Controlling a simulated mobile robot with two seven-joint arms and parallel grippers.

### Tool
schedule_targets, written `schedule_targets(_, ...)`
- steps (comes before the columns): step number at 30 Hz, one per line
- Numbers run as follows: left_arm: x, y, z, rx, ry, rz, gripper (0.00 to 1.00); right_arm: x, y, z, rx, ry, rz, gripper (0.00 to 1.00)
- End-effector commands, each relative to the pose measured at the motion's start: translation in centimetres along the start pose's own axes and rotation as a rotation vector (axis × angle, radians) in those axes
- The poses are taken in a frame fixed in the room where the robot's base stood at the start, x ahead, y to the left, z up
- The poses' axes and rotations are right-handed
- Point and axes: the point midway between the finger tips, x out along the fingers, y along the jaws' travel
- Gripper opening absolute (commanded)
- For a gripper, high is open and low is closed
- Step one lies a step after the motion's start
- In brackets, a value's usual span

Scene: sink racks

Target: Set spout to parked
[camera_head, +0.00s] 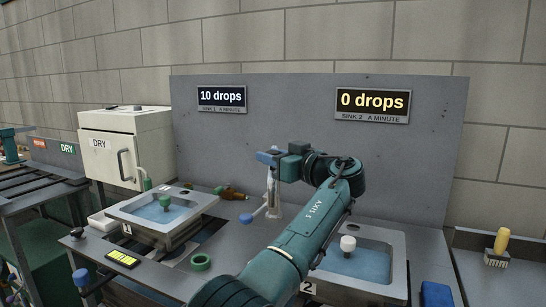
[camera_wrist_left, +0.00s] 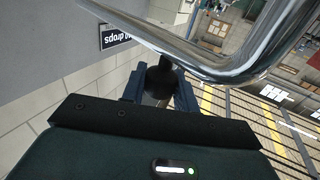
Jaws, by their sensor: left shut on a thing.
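The tap (camera_head: 273,198) stands between the two sinks as a pale metal post, with a blue-knobbed lever (camera_head: 247,218) low on its left. My left gripper (camera_head: 268,157) is at the top of the post, its blue fingers pointing left. In the left wrist view the chrome spout (camera_wrist_left: 230,65) curves close across the top. The blue fingers (camera_wrist_left: 159,88) are shut on a dark grip (camera_wrist_left: 160,76) by the spout. My gripper and forearm hide much of the spout in the head view, so its exact direction cannot be told. My right gripper is not in view.
Sink 1 (camera_head: 120,209) is left, sink 2 (camera_head: 398,262) right, partly behind my left arm. The back panel bears a "10 drops" sign (camera_head: 222,97) and a "0 drops" sign (camera_head: 372,103). A brown bottle (camera_head: 233,194), green tape (camera_head: 201,262) and yellow-handled brush (camera_head: 500,245) lie around.

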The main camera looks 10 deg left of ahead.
Motion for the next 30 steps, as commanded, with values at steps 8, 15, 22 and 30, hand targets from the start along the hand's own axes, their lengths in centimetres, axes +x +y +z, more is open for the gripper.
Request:
schedule_targets(8,0.0,0.0,0.1,0.000,-0.004,0.001,0.33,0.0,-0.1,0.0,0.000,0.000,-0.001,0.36)
schedule_targets(15,0.0,0.0,0.0,0.000,-0.002,0.001,0.51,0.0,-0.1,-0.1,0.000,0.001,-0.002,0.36)
schedule_targets(22,-0.1,0.0,0.0,-0.001,-0.001,0.001,0.51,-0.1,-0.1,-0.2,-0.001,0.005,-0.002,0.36)
schedule_targets(30,-2.9,0.0,0.0,-0.002,0.002,0.004,0.51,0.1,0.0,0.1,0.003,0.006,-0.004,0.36)
